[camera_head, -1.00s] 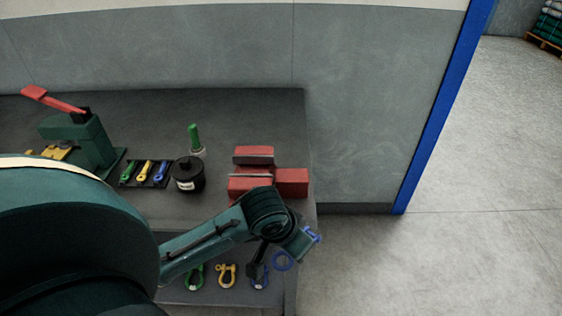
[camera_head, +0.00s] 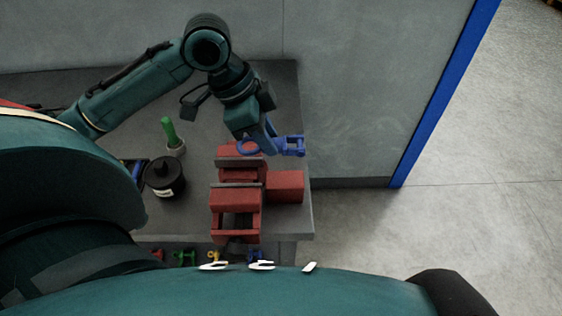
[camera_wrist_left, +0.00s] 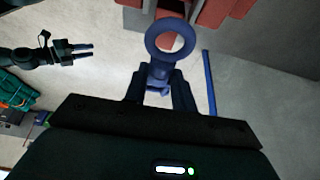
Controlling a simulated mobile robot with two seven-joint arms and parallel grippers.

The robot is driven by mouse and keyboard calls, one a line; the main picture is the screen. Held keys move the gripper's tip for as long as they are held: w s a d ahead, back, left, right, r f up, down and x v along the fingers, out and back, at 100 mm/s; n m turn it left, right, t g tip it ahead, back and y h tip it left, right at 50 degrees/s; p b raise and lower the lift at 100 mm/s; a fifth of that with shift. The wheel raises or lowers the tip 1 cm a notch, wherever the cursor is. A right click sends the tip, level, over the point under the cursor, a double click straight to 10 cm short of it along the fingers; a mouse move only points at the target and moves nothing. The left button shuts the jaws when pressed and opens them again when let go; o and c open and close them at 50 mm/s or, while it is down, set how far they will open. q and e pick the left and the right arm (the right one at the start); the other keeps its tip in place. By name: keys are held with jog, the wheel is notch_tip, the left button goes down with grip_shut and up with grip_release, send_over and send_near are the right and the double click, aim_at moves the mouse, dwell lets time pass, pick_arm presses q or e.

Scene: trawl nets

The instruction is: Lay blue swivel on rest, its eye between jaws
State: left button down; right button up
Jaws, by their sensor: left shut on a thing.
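The vise's jaws (camera_head: 238,186) show below the swivel in the head view. I cannot make out the rest clearly. My right gripper (camera_wrist_left: 88,51) looks open and empty.
A black lidded pot (camera_head: 164,178) and a green-handled tool (camera_head: 169,132) stand left of the vise on the dark bench (camera_head: 190,220). Small coloured shackles (camera_head: 184,258) show at the bench's front. The floor to the right is clear.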

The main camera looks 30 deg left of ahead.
aim_at(242, 145)
pick_arm(q)
jog(key=shift+w+f, duration=0.1)
jog(key=shift+f, duration=0.25)
notch_tip(242, 145, down, 4)
jog(key=shift+f, duration=2.55)
jog(key=c, duration=1.2)
grip_release()
jog(key=shift+o, duration=0.2)
jog(key=v, duration=1.2)
jog(key=shift+s, duration=0.25)
jog(key=shift+d+f, duration=0.1)
